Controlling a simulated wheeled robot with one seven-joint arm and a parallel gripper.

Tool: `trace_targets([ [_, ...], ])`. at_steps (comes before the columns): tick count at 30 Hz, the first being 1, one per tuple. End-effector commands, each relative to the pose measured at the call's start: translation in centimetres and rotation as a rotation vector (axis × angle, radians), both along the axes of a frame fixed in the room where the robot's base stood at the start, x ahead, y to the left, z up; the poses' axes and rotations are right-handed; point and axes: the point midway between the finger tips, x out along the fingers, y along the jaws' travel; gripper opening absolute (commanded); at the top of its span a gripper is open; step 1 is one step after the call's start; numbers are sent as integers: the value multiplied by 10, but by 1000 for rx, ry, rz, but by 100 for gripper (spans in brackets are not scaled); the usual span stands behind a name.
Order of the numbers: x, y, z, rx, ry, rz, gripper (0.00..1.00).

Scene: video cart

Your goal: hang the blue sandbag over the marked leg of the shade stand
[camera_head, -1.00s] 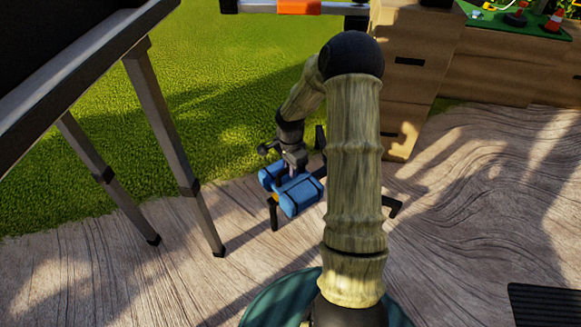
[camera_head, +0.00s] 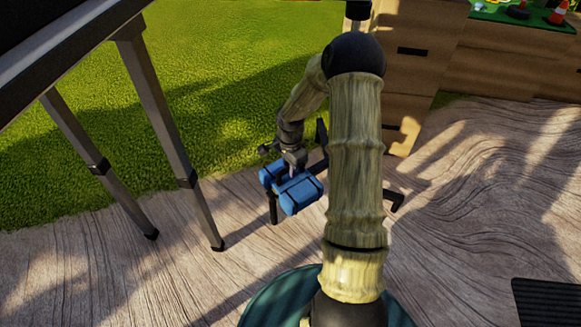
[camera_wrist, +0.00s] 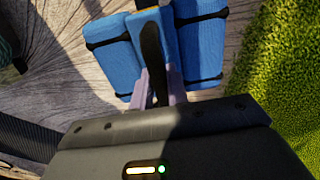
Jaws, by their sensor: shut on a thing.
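The blue sandbag (camera_head: 301,194) has two padded lobes with black bands. My gripper (camera_head: 294,164) is shut on its dark handle (camera_wrist: 152,50), and the lobes hang to either side, as the wrist view shows. The shade stand is mostly hidden behind my arm. One dark leg (camera_head: 273,210) shows below the left part of the bag, another foot (camera_head: 396,202) shows right of my arm. The bag is close above the left leg; I cannot tell whether it touches it. A small orange patch shows at the wrist view's top edge beyond the bag.
A dark table with grey legs (camera_head: 160,120) stands at the left. Wooden boxes (camera_head: 415,75) stand at the back right, with a green top carrying cones. A black mat (camera_head: 550,300) lies at lower right.

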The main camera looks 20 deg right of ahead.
Motion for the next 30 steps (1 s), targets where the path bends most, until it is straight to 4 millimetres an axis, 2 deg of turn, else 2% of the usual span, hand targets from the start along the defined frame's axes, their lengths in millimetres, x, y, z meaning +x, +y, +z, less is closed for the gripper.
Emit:
trace_targets([
  [3, 2, 0, 0, -1, -4, 0, 0],
  [4, 0, 0, -2, 0, 0, 0, 22],
  [6, 0, 0, -2, 0, 0, 0, 36],
  [7, 0, 0, -2, 0, 0, 0, 38],
  [15, 0, 0, -1, 0, 0, 0, 38],
  [19, 0, 0, 6, -1, -1, 0, 38],
  [23, 0, 0, 23, -2, -2, 0, 38],
  [30, 0, 0, 65, -2, -1, -1, 38],
])
